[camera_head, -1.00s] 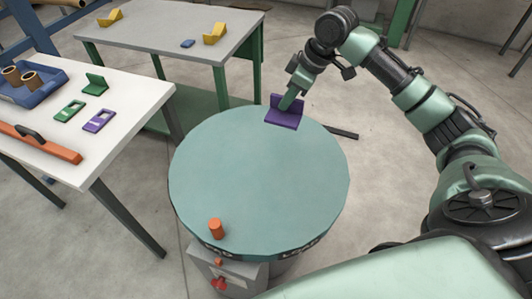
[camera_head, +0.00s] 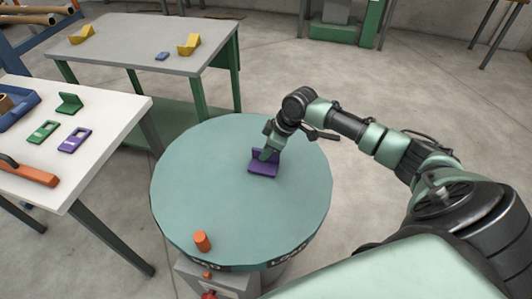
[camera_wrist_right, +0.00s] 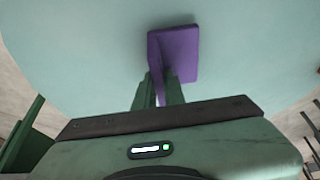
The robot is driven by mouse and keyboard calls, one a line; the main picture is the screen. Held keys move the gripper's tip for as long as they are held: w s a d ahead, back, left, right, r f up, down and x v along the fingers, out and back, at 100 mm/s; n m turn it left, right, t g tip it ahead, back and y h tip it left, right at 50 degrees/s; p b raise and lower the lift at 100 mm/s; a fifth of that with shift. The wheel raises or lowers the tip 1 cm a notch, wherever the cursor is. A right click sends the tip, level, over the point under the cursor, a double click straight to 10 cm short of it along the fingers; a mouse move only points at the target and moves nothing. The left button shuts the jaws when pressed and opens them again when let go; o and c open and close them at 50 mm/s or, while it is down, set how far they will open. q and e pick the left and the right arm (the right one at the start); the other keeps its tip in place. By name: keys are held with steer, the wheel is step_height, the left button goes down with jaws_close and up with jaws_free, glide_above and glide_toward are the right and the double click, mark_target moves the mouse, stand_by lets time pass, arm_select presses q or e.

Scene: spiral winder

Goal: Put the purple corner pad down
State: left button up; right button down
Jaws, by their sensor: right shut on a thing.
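The purple corner pad (camera_head: 262,170) is an L-shaped piece with a flat plate and an upright plate. It is over the round teal turntable (camera_head: 215,205), a little behind its middle; I cannot tell whether it touches the top. My right gripper (camera_head: 270,154) is shut on its upright plate from the back right. In the right wrist view the pad (camera_wrist_right: 180,52) sits at the fingertips (camera_wrist_right: 159,84), its flat plate reaching away over the teal surface (camera_wrist_right: 90,60). My left gripper is not in view.
An orange cylinder (camera_head: 202,241) stands on the turntable's front left edge. A white table (camera_head: 105,122) at left holds a green corner pad (camera_head: 69,103), flat green and purple pieces and an orange bar. A grey table (camera_head: 130,50) behind holds yellow pads. Much of the turntable is clear.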

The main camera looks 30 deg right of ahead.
steer(key=shift+f, duration=0.35)
steer(key=c, duration=1.5)
jaws_free()
steer(key=shift+r, duration=0.15)
steer(key=v, duration=1.1)
steer(key=shift+s+d+r, duration=0.15)
steer(key=shift+d+r, duration=0.05)
steer(key=shift+r, duration=0.15)
